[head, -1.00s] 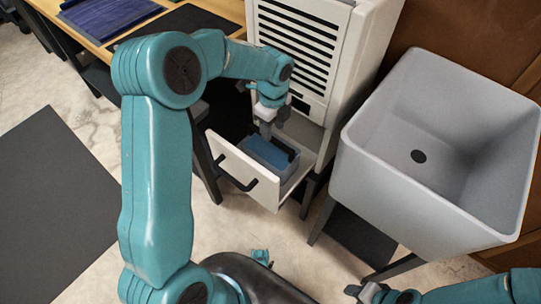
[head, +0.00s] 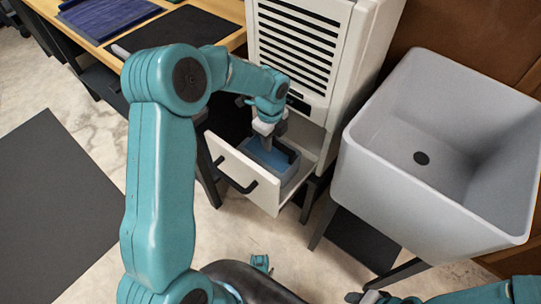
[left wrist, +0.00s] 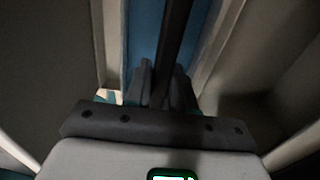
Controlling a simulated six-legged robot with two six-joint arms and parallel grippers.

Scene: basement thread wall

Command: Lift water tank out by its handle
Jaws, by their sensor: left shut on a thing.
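My left gripper (head: 267,145) reaches down over the tank from above. In the left wrist view its fingers (left wrist: 163,88) are shut on the handle. The gripper partly hides the handle in the head view. My right gripper (head: 368,298) shows only in part at the bottom edge, away from the tank.
The white unit (head: 300,40) with dark slats rises behind the drawer. A black pull (head: 232,178) is on the drawer front. A large grey sink (head: 440,140) stands close on the right. A wooden table (head: 130,30) is at the back left. The floor at left is open, with a dark mat (head: 55,200).

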